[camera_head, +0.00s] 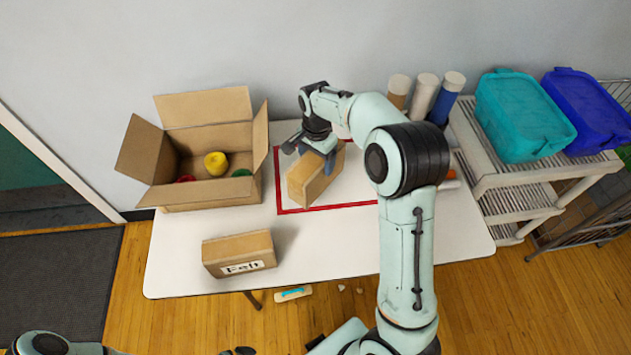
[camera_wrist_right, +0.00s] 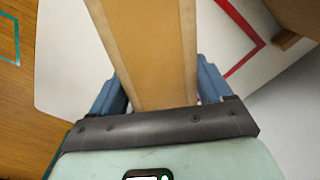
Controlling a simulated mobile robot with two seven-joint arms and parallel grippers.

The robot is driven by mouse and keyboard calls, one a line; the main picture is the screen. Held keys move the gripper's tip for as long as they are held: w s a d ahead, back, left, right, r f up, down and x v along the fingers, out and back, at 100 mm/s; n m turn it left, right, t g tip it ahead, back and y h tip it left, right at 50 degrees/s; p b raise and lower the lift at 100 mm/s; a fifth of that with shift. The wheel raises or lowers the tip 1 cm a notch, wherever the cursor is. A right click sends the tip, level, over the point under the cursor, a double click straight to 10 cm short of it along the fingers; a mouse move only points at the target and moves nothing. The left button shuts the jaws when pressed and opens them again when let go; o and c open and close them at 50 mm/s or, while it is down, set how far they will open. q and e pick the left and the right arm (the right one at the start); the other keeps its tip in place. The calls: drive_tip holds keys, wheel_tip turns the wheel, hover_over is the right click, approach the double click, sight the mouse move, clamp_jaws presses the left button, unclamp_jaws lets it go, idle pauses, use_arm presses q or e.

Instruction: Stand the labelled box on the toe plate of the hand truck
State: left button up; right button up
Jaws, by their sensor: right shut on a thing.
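A plain cardboard box (camera_head: 308,180) stands inside the red outline on the white table. My right gripper (camera_head: 312,157) is shut on its upper part, with one finger on each side; the right wrist view shows the box (camera_wrist_right: 152,45) between the fingers (camera_wrist_right: 155,95). I see no label on the sides of this box that show. Another cardboard box (camera_head: 238,246), with a white label reading "Felt", lies near the table's front left, apart from the gripper. No hand truck is in view. My left gripper is not clearly in view.
An open carton (camera_head: 210,192) with colored items stands at the table's back left. A shelf cart (camera_head: 500,180) holds teal and blue bins. The table's front middle (camera_head: 320,250) is clear.

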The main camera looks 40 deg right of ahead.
wheel_tip(320, 180, down, 5)
drive_tip(key=shift+d+f, duration=0.1)
drive_tip(key=shift+w+f, duration=0.1)
drive_tip(key=shift+f, duration=2.3)
use_arm(q)
drive_tip(key=shift+s+f, duration=0.25)
drive_tip(key=shift+f, duration=0.05)
use_arm(e)
drive_tip(key=shift+f, duration=0.15)
drive_tip(key=o, duration=1.7)
use_arm(q)
drive_tip(key=shift+s+f, duration=0.1)
